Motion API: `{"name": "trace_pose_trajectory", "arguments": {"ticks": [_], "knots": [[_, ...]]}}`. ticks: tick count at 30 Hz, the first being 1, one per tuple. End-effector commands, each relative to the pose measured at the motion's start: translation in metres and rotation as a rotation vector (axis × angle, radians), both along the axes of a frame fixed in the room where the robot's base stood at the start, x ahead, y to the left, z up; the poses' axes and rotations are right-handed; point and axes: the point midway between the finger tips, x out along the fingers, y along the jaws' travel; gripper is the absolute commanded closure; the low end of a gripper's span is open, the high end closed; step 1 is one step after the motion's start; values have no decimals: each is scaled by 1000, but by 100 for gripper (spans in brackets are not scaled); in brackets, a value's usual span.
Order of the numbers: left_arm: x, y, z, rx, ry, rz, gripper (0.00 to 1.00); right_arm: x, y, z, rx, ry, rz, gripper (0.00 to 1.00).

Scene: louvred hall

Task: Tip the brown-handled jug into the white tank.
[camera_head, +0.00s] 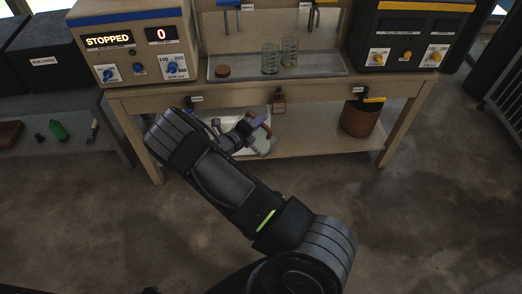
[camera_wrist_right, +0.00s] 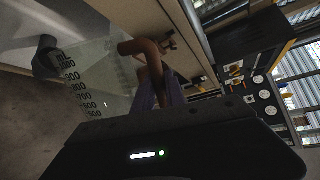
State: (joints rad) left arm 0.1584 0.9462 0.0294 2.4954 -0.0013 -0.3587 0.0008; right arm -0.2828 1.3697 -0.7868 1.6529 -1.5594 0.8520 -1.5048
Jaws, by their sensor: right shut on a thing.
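My right gripper (camera_head: 252,122) is shut on the brown handle of the clear jug (camera_head: 265,146), in front of the bench. In the right wrist view the jug (camera_wrist_right: 95,80) shows dark scale marks, and its brown handle (camera_wrist_right: 145,52) sits between the fingers (camera_wrist_right: 163,95). The jug looks tilted; I cannot tell its contents. A white tank (camera_head: 257,110) is partly visible on the lower shelf behind my right gripper, mostly hidden by my arm. A pale surface, perhaps the tank, shows at the upper left of the wrist view. My left gripper is not in view.
The bench (camera_head: 330,95) carries a tray (camera_head: 320,67) with two glass beakers (camera_head: 270,58) and a small brown disc. A control box (camera_head: 138,45) reading STOPPED and 0 stands left, a dark box (camera_head: 408,38) right. A brown bucket (camera_head: 360,118) stands on the lower shelf. Floor in front is clear.

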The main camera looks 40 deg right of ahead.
Motion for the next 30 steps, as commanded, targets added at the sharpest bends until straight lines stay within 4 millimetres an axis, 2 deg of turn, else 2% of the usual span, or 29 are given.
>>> {"name": "trace_pose_trajectory", "arguments": {"ticks": [1,21,25,30], "knots": [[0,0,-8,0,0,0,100,-3,0,-10,3,-29,2,100],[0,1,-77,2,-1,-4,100,-53,-7,-110,102,-750,2,100],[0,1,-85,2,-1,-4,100,-59,-8,-121,117,-864,2,100],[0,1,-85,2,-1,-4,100,-60,-8,-121,123,-905,3,100]]}}
